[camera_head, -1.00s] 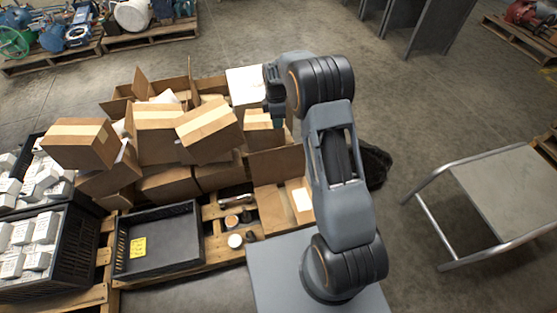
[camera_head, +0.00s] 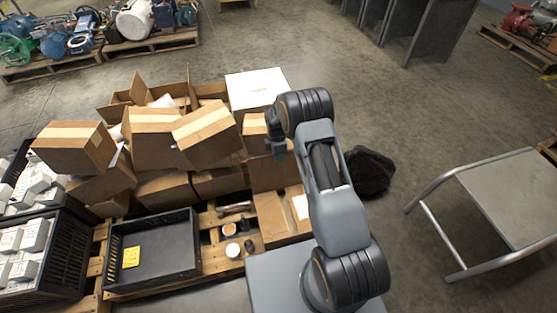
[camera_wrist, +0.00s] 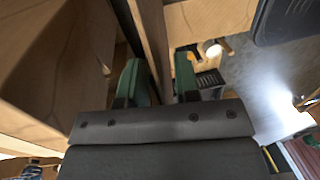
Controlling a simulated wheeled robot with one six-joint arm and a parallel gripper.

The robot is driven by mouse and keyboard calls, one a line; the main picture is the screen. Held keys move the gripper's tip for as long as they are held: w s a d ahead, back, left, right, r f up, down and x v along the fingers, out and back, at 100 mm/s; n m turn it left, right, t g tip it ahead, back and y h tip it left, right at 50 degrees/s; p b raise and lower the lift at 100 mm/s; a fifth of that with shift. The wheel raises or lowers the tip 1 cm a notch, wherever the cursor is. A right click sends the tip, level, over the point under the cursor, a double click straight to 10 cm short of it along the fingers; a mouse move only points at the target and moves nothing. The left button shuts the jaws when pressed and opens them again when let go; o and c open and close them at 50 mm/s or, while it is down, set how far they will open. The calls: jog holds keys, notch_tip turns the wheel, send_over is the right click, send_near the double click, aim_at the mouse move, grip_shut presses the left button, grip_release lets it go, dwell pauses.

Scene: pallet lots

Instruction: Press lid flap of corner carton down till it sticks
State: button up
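The corner carton (camera_head: 270,215) is at the near right of the pallet, partly hidden by my arm. A brown lid flap (camera_head: 272,173) stands up at its far side, and a white label (camera_head: 300,206) shows on the carton. My gripper (camera_head: 280,150) is low at the flap's upper edge, pointing down. In the wrist view, the green fingers of my gripper (camera_wrist: 162,75) are apart. A cardboard panel edge (camera_wrist: 152,35) runs into the gap between them. I cannot tell whether the fingers touch it.
Several brown cartons (camera_head: 155,135) are heaped left of my gripper, some tilted. A white-topped box (camera_head: 256,88) stands behind it.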

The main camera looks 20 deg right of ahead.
jog(key=shift+s+f, duration=0.15)
jog(key=shift+f, duration=0.85)
grip_shut()
